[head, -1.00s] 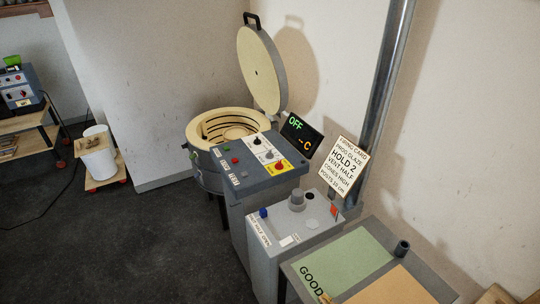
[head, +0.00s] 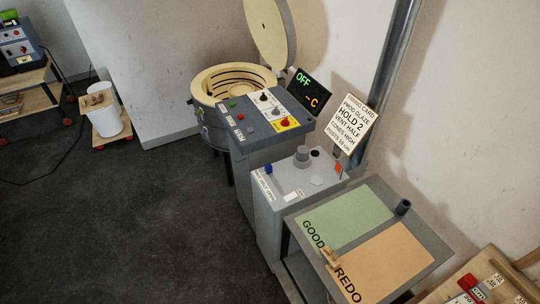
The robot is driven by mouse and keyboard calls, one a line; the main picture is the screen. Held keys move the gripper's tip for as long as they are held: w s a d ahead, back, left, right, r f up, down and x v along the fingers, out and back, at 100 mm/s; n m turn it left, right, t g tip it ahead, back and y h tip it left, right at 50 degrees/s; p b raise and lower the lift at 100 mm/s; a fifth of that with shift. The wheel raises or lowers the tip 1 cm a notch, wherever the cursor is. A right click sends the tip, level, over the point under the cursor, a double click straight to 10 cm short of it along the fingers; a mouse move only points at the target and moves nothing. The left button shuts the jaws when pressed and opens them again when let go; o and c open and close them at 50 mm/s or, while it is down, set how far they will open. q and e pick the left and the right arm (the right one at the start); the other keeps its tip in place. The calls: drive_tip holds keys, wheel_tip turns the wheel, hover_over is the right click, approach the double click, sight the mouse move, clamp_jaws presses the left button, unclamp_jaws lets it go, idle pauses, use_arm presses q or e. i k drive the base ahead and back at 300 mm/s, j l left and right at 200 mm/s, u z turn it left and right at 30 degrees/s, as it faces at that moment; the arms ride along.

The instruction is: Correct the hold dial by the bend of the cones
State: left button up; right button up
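The kiln (head: 228,82) stands at the back with its round lid (head: 272,30) raised. Its grey control panel (head: 243,116) carries a black knob (head: 263,97) on a white patch, a red knob (head: 285,121) on a yellow patch and small coloured buttons. I cannot read which knob is the hold dial. The display (head: 309,89) reads OFF and C. The firing card (head: 350,122) reads HOLD 2, VENT HALF, CONES HIGH. No cones can be made out for sure; a small tan piece (head: 330,257) lies by the GOOD and REDO lettering. Neither gripper is in view.
A grey cabinet (head: 284,203) with a round knob stands before the kiln. The table with green GOOD (head: 345,217) and orange REDO (head: 388,262) areas is at front right. A wooden crate (head: 505,262) is at lower right.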

sight(276, 111)
drive_tip(key=i+j, duration=0.3)
drive_tip(key=j, duration=0.15)
drive_tip(key=i+j, duration=0.3)
drive_tip(key=j, duration=0.15)
drive_tip(key=i+j, duration=0.65)
drive_tip(key=j, duration=0.25)
